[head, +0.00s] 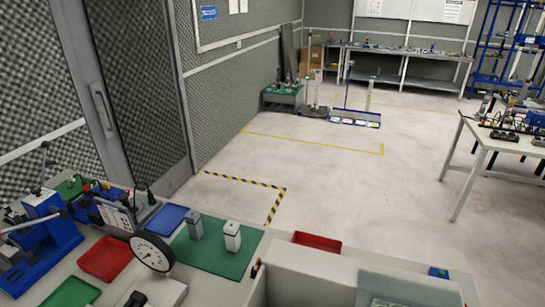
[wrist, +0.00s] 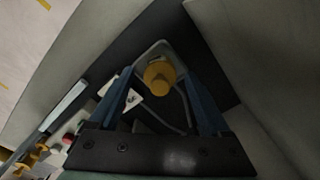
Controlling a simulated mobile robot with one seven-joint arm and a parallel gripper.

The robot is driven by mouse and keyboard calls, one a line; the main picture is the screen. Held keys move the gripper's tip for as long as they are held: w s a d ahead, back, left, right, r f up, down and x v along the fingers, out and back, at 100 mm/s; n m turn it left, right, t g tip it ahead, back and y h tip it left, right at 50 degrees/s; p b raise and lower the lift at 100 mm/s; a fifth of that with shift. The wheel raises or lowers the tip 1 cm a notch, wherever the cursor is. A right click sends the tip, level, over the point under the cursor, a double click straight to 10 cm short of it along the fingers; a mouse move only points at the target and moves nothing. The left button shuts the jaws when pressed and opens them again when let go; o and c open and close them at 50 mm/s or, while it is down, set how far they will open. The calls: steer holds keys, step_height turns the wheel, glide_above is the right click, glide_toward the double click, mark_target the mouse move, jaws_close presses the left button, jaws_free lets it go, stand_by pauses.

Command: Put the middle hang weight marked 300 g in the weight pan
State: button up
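I cannot make out a 300 g marking on anything, and I cannot tell which things are the hang weights or the weight pan. In the head view a grey block (head: 194,225) and a white block (head: 232,236) stand upright, apart, on a green mat (head: 205,262) on the near bench. A round white dial (head: 151,252) stands left of the mat. My gripper (wrist: 156,76) shows only in the wrist view. Its two blue fingers are spread apart. A yellow knob-like part (wrist: 159,76) shows between them, and I cannot tell its distance. I see nothing gripped.
Red trays (head: 104,259) (head: 317,241), a blue tray (head: 167,218) and blue equipment (head: 45,235) crowd the near bench. A far bench (head: 400,54) and a right-hand table (head: 505,143) carry small items. The floor between is mostly clear. A low green-topped unit (head: 284,97) stands by the left wall.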

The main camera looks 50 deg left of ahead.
step_height(320, 180, up, 12)
steer(key=shift+r+b, duration=0.2)
steer(key=shift+b, duration=0.1)
stand_by(0.4)
stand_by(0.4)
